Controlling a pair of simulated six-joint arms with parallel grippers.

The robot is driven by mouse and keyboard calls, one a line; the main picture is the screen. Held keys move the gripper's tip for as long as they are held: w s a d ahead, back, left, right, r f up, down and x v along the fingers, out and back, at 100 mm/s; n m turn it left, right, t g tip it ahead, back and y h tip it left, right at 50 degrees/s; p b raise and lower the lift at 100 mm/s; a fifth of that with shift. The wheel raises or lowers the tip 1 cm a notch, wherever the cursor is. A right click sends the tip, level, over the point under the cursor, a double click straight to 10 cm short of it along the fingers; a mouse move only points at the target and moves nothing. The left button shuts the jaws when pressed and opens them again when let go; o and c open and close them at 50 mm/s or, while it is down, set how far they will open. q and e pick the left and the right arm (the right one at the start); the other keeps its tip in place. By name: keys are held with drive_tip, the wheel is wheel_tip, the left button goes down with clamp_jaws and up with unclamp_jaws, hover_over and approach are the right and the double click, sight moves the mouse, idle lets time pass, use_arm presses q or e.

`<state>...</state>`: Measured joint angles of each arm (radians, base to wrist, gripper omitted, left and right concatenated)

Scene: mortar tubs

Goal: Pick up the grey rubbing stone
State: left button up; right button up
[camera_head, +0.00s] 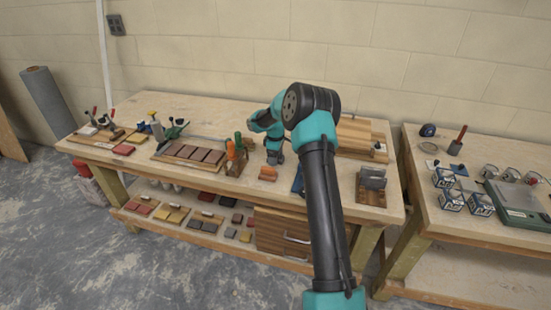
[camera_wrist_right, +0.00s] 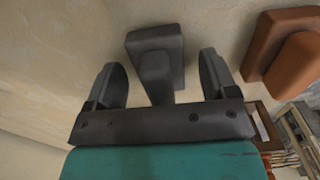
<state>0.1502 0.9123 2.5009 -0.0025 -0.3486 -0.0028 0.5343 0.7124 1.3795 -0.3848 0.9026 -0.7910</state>
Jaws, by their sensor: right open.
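The grey rubbing stone (camera_wrist_right: 155,45) shows in the right wrist view as a dark grey block with a raised narrower grip. It lies on the pale wooden bench top. My right gripper (camera_wrist_right: 161,75) is open, one finger on each side of the grip, with a gap on both sides. In the head view my right gripper (camera_head: 274,157) points down at the bench behind my bent arm; the grey stone cannot be made out there. My left gripper is not in view.
A red-brown block of similar shape (camera_wrist_right: 285,45) lies to the right in the wrist view, close to the right finger. In the head view, orange-handled tools in a holder (camera_head: 235,158) stand left of the gripper. A tray of brown tiles (camera_head: 195,153) lies further left.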

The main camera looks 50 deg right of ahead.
drive_tip(key=shift+f, duration=0.1)
drive_tip(key=shift+c, duration=0.2)
drive_tip(key=c, duration=1.1)
